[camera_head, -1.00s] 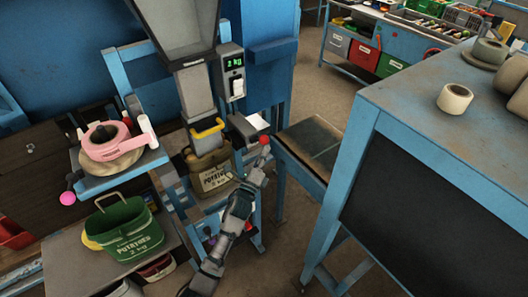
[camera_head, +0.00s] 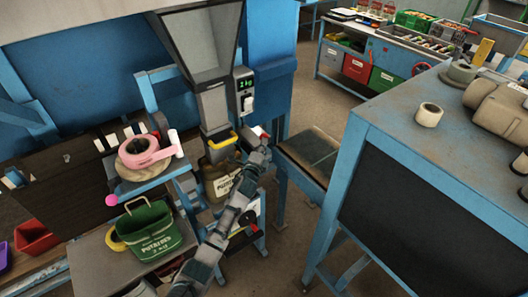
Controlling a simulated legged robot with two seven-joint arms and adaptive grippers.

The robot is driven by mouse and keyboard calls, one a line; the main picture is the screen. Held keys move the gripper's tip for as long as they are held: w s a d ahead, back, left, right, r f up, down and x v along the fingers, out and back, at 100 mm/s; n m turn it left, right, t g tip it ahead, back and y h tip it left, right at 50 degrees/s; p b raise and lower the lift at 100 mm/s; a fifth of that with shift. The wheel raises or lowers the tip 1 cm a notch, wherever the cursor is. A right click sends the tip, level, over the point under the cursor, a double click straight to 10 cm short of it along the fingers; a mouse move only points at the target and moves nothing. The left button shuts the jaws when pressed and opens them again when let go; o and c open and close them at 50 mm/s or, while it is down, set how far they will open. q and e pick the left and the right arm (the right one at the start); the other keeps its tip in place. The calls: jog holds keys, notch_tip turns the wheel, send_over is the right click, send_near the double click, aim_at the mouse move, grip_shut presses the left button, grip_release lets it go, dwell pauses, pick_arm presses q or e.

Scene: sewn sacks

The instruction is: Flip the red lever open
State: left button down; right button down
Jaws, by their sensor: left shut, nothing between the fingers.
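The red lever end (camera_head: 259,131) shows as a small red knob beside the filling chute, below the box with the green display. My left gripper (camera_head: 256,142) is at the knob, its fingers close together with nothing seen between them. It partly covers the lever, and I cannot tell whether it touches it. My left arm reaches up to it from the bottom of the view. My right gripper is not in view.
A brown potato sack (camera_head: 218,184) hangs under the chute (camera_head: 213,105) with its yellow rim. A blue-framed table (camera_head: 400,125) blocks the right side.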

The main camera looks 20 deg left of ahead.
pick_arm(q)
jog(key=shift+w+a+r, duration=0.25)
jog(key=shift+w, duration=0.2)
jog(key=shift+w+a+r, duration=0.2)
jog(key=shift+w, duration=0.25)
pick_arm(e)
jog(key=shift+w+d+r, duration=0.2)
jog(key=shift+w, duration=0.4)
pick_arm(q)
jog(key=shift+a, duration=0.2)
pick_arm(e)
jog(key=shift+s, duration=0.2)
